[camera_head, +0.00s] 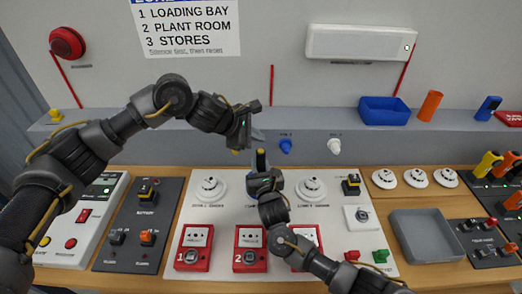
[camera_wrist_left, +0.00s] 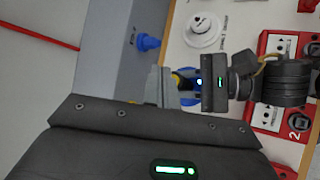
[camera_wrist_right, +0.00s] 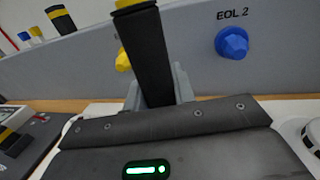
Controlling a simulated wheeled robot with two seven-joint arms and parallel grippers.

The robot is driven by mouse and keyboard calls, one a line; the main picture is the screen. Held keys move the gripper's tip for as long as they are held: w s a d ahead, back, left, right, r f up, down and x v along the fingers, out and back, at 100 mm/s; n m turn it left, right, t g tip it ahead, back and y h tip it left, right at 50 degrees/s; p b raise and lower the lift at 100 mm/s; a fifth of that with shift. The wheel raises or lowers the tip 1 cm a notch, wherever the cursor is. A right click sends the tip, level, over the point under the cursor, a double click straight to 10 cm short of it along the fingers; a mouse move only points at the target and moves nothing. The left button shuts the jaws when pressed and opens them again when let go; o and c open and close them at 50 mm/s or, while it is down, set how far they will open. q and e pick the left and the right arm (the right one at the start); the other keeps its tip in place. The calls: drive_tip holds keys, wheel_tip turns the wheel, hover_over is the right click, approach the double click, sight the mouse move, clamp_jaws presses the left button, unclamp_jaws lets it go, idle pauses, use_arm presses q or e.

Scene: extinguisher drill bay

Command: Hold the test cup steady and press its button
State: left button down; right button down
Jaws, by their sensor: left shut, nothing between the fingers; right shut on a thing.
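A slim black piece with a yellow end (camera_wrist_right: 148,50), which I take to be the test cup, stands between the fingers of my right gripper (camera_wrist_right: 157,88). In the head view the piece (camera_head: 261,159) points up from my right gripper (camera_head: 264,178), over the middle of the white panel. My right gripper is shut on it. My left gripper (camera_head: 256,135) is shut and empty, just above and apart from the piece's yellow end in the head view. In the left wrist view the left fingertips (camera_wrist_left: 164,86) hide part of the piece. I cannot make out its button.
The white panel (camera_head: 346,245) carries round detectors (camera_head: 312,189) and red call points (camera_head: 194,248). A blue knob (camera_head: 285,146) and a white knob (camera_head: 334,146) sit on the ledge behind. A grey tray (camera_head: 428,237) is at right. A blue bin (camera_head: 384,110) stands on the ledge.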

use_arm(q)
drive_tip(key=shift+r, duration=1.6)
use_arm(e)
drive_tip(key=c, duration=1.1)
unclamp_jaws()
drive_tip(key=shift+s, duration=0.1)
use_arm(q)
drive_tip(key=shift+s, duration=0.1)
drive_tip(key=shift+d, duration=0.1)
use_arm(e)
drive_tip(key=shift+v, duration=5.95)
